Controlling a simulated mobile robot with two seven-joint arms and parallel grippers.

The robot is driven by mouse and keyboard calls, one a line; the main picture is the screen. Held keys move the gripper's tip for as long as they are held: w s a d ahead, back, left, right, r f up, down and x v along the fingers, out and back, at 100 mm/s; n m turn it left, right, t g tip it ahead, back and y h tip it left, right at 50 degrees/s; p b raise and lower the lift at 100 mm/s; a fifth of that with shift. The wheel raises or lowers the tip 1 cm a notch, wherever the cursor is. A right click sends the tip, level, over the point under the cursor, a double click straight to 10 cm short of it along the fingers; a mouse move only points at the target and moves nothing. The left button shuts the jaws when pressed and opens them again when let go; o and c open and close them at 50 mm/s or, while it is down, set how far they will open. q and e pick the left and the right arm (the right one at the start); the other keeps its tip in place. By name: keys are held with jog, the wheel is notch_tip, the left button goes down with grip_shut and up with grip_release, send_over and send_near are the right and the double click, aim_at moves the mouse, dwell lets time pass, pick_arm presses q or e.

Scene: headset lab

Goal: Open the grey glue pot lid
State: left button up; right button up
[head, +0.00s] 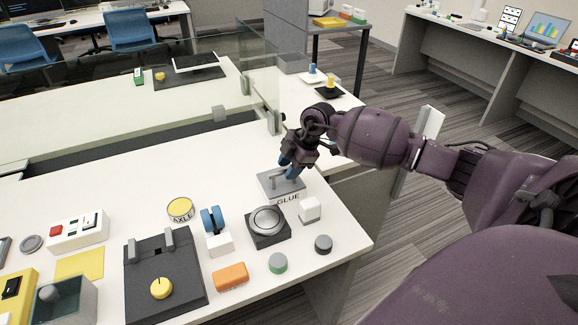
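The glue pot (288,198) is a low pale box with GLUE on its front, standing near the right part of the white table. Its grey lid (274,187) lies on top and has a raised bar handle. My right gripper (288,167) reaches in from the right, with blue fingertips just above and behind the lid, by the handle. Whether the fingertips touch the handle, and how far apart they are, I cannot tell. My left gripper is out of view.
In front of the pot are a round-topped dark device (267,221), a white cube (310,209), an orange block (230,277) and small round knobs. A glass divider (120,95) runs behind.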

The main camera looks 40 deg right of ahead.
grip_shut()
jog(key=shift+w+d+r+g+p, duration=0.1)
jog(key=shift+w+r+g+p, duration=0.5)
jog(key=shift+r, duration=0.25)
jog(key=shift+w+d+r+m+g+y, duration=0.1)
jog(key=shift+w+r+m+g+y, duration=0.15)
jog(key=shift+g, duration=0.2)
jog(key=shift+w+d+r+m+g+y, duration=0.1)
jog(key=shift+w+r+g+y, duration=0.1)
jog(key=shift+w+g, duration=0.2)
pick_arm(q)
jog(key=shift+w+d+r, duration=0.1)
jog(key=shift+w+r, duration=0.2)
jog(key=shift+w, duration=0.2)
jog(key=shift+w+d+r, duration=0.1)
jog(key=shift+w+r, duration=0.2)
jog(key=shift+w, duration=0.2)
pick_arm(e)
jog(key=shift+w+d+r+m+g, duration=0.15)
jog(key=shift+w+g, duration=0.25)
jog(key=shift+w, duration=0.45)
jog(key=shift+w+d+r+g, duration=0.2)
jog(key=shift+w+d+g, duration=0.15)
jog(key=shift+w, duration=0.5)
jog(key=shift+w+d+r+m+g, duration=0.15)
jog(key=shift+w+g, duration=0.25)
jog(key=shift+w, duration=0.45)
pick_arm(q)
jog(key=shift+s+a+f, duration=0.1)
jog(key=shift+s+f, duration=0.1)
